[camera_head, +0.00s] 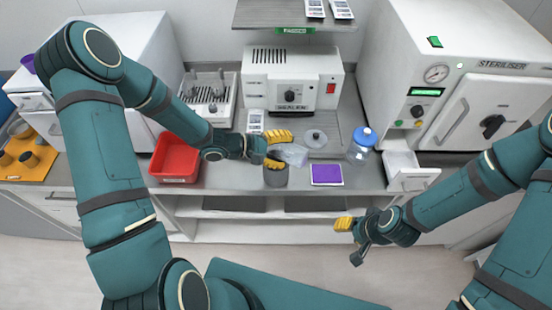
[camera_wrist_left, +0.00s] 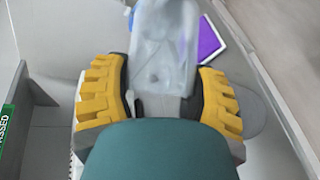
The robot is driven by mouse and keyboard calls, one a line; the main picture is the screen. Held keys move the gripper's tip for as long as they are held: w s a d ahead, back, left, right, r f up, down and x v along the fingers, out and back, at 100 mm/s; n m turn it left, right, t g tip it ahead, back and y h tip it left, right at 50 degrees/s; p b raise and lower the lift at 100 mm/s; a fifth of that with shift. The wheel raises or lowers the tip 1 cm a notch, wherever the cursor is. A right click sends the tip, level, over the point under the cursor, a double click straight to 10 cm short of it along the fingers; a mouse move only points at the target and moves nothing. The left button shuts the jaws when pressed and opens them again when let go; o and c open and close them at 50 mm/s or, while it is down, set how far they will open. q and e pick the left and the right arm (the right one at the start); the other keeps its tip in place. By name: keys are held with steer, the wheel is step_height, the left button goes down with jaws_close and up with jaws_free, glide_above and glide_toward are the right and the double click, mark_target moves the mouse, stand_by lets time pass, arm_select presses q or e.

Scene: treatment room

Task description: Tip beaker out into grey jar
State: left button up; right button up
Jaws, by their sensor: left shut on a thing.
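My left gripper (camera_head: 277,150) is shut on a clear beaker (camera_head: 293,155), its yellow fingers on either side of it. The beaker lies tilted well over, pointing right in the head view. In the left wrist view the beaker (camera_wrist_left: 165,45) extends away between the fingers of my left gripper (camera_wrist_left: 160,100); its contents are not clear.
A grey knobbed lid (camera_head: 315,138) lies behind the beaker. A red bin (camera_head: 175,160) is left. The sealer (camera_head: 292,80) and sterilizer (camera_head: 460,90) stand behind.

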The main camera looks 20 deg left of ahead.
arm_select(q)
steer(key=shift+a+h, duration=0.15)
steer(key=shift+h, duration=0.25)
